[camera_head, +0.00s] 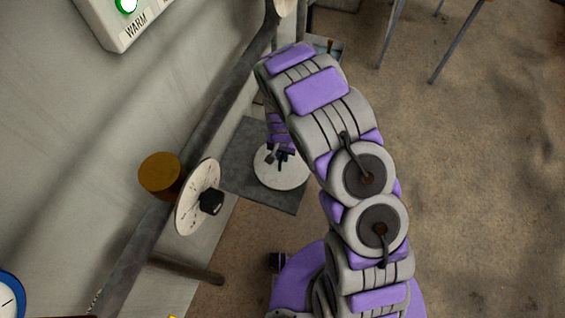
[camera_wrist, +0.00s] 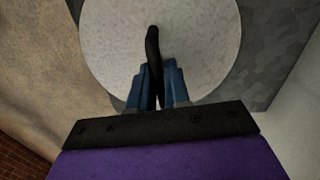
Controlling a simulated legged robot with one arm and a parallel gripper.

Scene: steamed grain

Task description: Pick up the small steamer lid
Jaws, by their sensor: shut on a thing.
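The small steamer lid is a round pale disc (camera_head: 281,176) over a dark grey square plate (camera_head: 243,160) in the head view. My gripper (camera_head: 281,158) is above it, pointing down. In the wrist view the lid (camera_wrist: 110,45) fills the upper middle, with a curved black handle (camera_wrist: 153,50) across it. My gripper's blue fingers (camera_wrist: 158,88) are shut on the near part of that handle. I cannot tell whether the lid rests on the plate or is held just above it.
Another pale speckled disc with a black knob (camera_head: 194,197) stands tilted on edge at the left, beside a yellow-brown cylinder (camera_head: 160,174). A wall panel with a green light marked WARM (camera_head: 124,22) is upper left. Open brown floor (camera_head: 480,170) lies to the right.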

